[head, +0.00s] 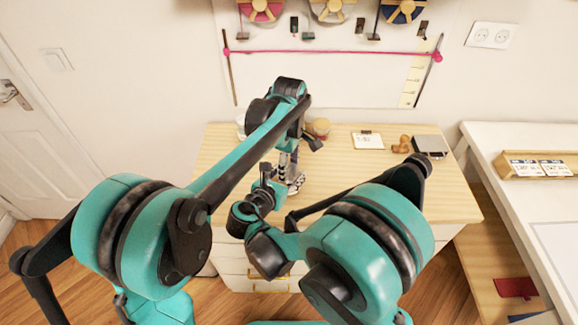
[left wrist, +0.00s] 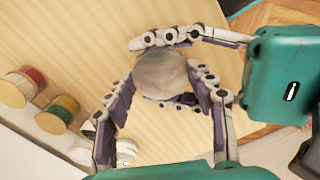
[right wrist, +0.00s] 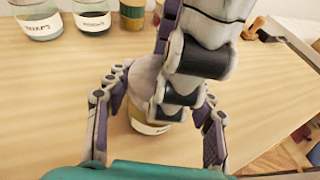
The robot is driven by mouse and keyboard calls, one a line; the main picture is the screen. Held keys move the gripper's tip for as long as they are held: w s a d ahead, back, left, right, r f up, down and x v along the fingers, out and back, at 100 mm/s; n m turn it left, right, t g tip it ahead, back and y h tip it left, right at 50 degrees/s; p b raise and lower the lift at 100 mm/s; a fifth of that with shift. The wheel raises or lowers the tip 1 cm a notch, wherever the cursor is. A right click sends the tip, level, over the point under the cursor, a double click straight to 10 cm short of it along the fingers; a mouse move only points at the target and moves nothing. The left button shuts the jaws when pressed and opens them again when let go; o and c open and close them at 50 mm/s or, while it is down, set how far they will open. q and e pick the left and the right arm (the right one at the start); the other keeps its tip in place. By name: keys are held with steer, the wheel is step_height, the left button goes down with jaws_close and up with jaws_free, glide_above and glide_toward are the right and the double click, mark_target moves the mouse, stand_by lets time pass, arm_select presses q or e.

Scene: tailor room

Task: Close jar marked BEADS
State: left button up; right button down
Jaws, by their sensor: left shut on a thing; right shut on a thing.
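A jar (right wrist: 150,126) with a pale label stands on the wooden cabinet top; its label cannot be read. A round greyish-white lid (left wrist: 160,74) sits at the jar's mouth, also showing in the right wrist view (right wrist: 146,76). Whether it is fully seated cannot be told. My left gripper (left wrist: 165,95) is shut around the lid from above. My right gripper (right wrist: 160,110) is shut around the jar's body from the side, its fingers crossing below the left ones. In the head view, my arms hide most of the jar.
Two labelled jars (right wrist: 38,20) (right wrist: 92,16) stand on the cabinet top, with spools (left wrist: 57,115) beside them. A small card (head: 368,140), a brown object (head: 402,144) and a dark flat device (head: 430,145) lie to the right. The wooden top (head: 440,195) at front right is clear.

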arm_select(q)
steer(key=m, duration=0.5)
steer(key=shift+s, duration=0.1)
stand_by(0.9)
steer(key=o, duration=1.3)
steer(key=shift+r, duration=2.25)
steer(key=o, duration=0.5)
steer(key=shift+o, duration=0.2)
